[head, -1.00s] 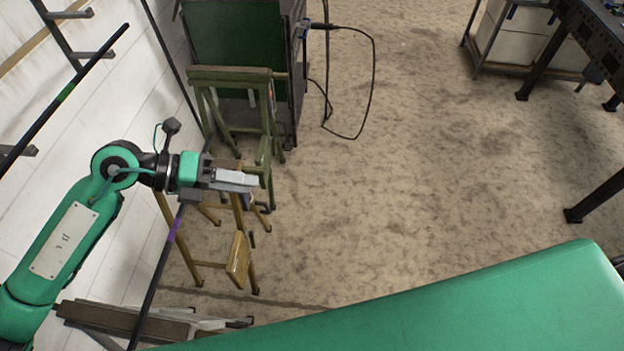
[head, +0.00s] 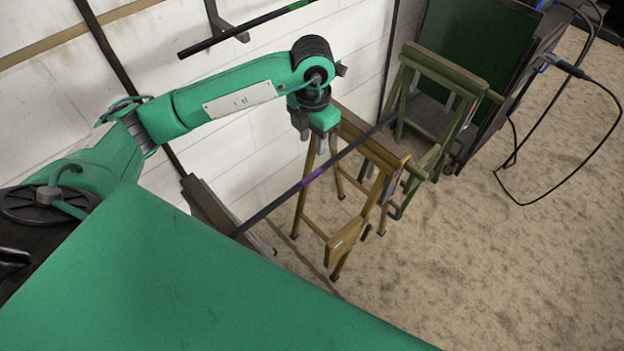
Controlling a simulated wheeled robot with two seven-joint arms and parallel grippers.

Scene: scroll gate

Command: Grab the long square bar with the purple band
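The long square bar (head: 275,202) is dark, with a purple band (head: 313,175) near its middle. It slants from the lower left up to the right and passes across the top of the brown trestle (head: 383,155). My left gripper (head: 321,133) points down, above and beside the bar near the purple band, and looks apart from it. My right gripper is out of view.
Another dark bar with a green band (head: 245,32) lies on wall brackets (head: 228,25) above my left arm. A green trestle (head: 446,66) stands behind the brown one. A dark cabinet (head: 478,50) with a looped cable (head: 560,185) is at the upper right. The floor (head: 500,270) is clear on the right.

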